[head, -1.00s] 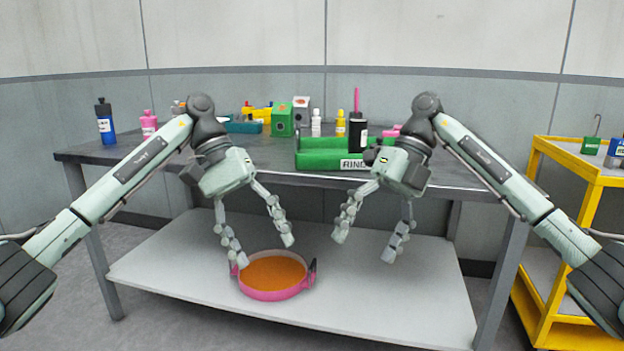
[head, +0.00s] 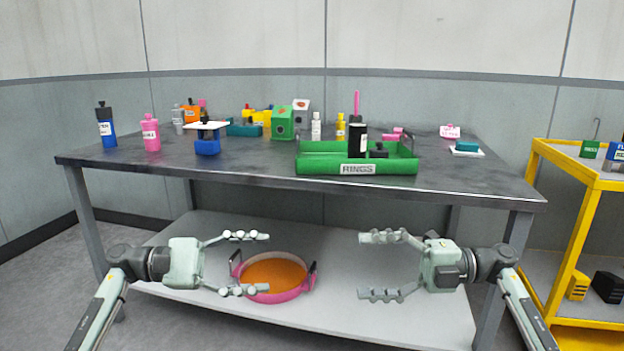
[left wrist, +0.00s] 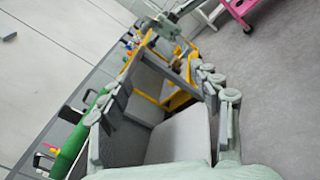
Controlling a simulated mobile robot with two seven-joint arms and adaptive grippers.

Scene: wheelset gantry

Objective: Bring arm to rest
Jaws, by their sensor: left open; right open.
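My left gripper (head: 246,264) is open and empty in the head view. It is lower than the tabletop, in front of the bench, pointing right. Its fingers also show in the left wrist view (left wrist: 165,125). My right gripper (head: 375,266) is open and empty, level with the left one and pointing left toward it. The two grippers are apart, with a gap between their fingertips.
The dark bench (head: 240,172) holds a green tray (head: 312,168) labelled RINGS, bottles and small boxes. A pink pan (head: 268,298) with orange contents sits on the lower shelf (head: 420,325). A yellow cart (head: 580,225) stands at right.

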